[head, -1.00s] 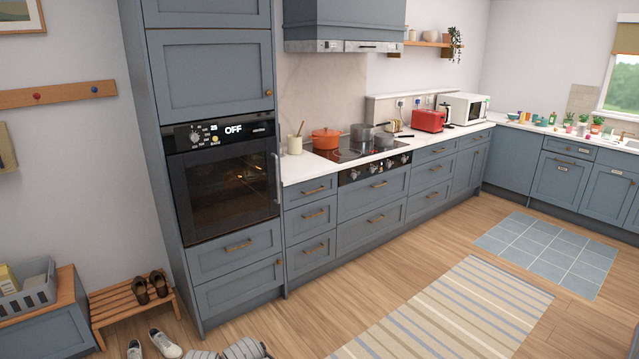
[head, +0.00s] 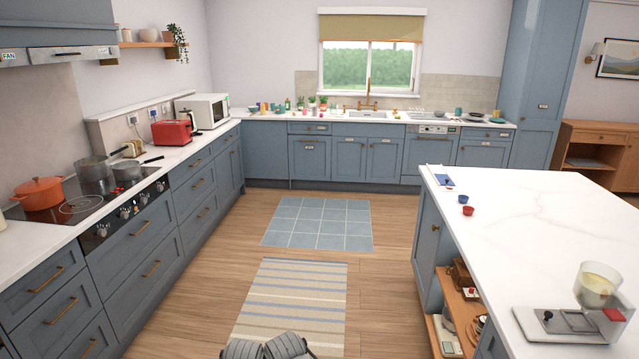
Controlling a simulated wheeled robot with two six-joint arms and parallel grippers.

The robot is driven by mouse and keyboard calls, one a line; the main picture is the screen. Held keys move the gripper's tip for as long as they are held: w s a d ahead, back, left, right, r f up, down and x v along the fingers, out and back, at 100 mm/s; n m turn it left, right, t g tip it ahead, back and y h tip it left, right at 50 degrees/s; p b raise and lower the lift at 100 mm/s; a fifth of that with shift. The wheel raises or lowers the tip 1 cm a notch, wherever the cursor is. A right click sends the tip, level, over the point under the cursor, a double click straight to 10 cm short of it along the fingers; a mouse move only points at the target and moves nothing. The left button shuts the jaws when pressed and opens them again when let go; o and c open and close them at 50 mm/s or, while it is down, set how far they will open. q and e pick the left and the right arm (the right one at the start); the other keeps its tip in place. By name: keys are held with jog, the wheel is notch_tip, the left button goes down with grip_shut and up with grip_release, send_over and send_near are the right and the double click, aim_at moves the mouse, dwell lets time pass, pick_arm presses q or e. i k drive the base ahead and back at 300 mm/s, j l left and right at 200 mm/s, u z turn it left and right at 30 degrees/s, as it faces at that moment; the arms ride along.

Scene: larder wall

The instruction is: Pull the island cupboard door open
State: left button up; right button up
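The island (head: 540,215) stands at the right, with a white marble-patterned top and blue-grey sides. On its left side, towards the far end, is a blue-grey cupboard door (head: 428,250) with a small knob (head: 435,228). The door looks shut, seen at a steep angle. Nearer to me, the same side has open wooden shelves (head: 462,283) with several items on them. Neither of my grippers is in view. Only grey parts of my own body show at the bottom edge.
The wooden floor (head: 392,240) between the counters and the island is clear, with a striped rug (head: 290,300) and a blue tiled mat (head: 318,222) lying flat. A kitchen scale (head: 570,322), a blue cup (head: 463,198) and a red cup (head: 467,211) stand on the island.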

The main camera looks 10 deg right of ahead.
aim_at(430, 220)
jog(key=i+l+z, duration=0.15)
jog(key=i+z, duration=0.4)
jog(key=z, duration=0.15)
jog(key=i+z, duration=0.4)
jog(key=i+l, duration=0.15)
jog(key=i, duration=0.25)
jog(key=i+l, duration=0.15)
jog(key=i, duration=0.25)
jog(key=i+j+z, duration=0.25)
jog(key=j, duration=0.3)
jog(key=j+z, duration=0.2)
jog(key=j, duration=0.3)
jog(key=i+j+z, duration=0.1)
jog(key=j+z, duration=0.15)
jog(key=j, duration=0.35)
